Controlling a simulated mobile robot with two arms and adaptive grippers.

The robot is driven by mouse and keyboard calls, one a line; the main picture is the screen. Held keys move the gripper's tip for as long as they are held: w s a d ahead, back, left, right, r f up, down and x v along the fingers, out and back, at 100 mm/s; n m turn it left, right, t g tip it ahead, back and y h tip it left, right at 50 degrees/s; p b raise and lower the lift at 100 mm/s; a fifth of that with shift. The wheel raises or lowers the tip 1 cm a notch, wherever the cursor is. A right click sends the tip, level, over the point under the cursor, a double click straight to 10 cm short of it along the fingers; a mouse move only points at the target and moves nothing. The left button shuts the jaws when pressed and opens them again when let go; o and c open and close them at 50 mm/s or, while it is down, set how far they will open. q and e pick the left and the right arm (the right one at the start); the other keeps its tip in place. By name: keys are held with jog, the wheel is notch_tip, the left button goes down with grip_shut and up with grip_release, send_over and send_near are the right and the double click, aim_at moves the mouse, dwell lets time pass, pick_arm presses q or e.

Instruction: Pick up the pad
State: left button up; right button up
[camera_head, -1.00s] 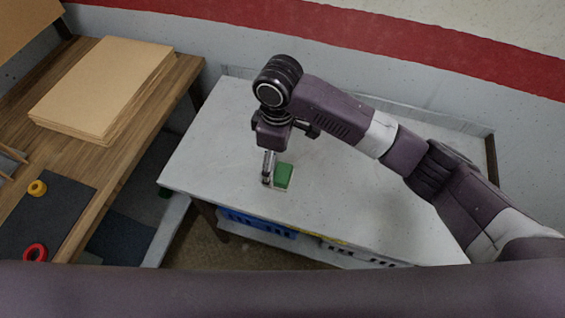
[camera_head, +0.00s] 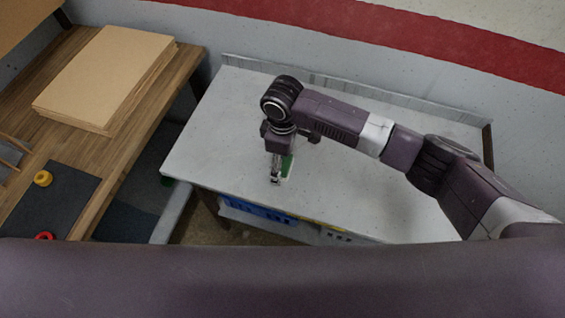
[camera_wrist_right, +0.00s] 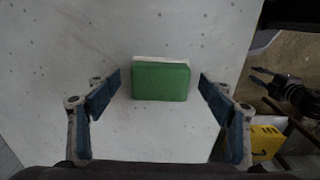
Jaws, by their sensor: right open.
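The pad (camera_wrist_right: 161,82) is a green block with a white layer along one side. In the right wrist view it lies on the pale table top, between the two open fingers of my right gripper (camera_wrist_right: 160,92), with a gap on each side. In the head view the pad (camera_head: 288,166) is partly hidden behind my right gripper (camera_head: 276,181), which points down at the table's near edge. The right gripper is open and holds nothing.
The pale table (camera_head: 385,205) is otherwise clear, with a low lip along its back. Blue bins (camera_head: 258,211) sit on a shelf below. At left, a wooden bench (camera_head: 60,142) holds stacked cardboard (camera_head: 105,75), a dark mat (camera_head: 62,200), a yellow ring (camera_head: 43,178) and a red ring (camera_head: 44,236).

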jog(key=c, duration=1.4)
jog(key=shift+o, duration=0.2)
jog(key=shift+r, duration=0.5)
notch_tip(320, 180, up, 19)
jog(key=b, duration=0.2)
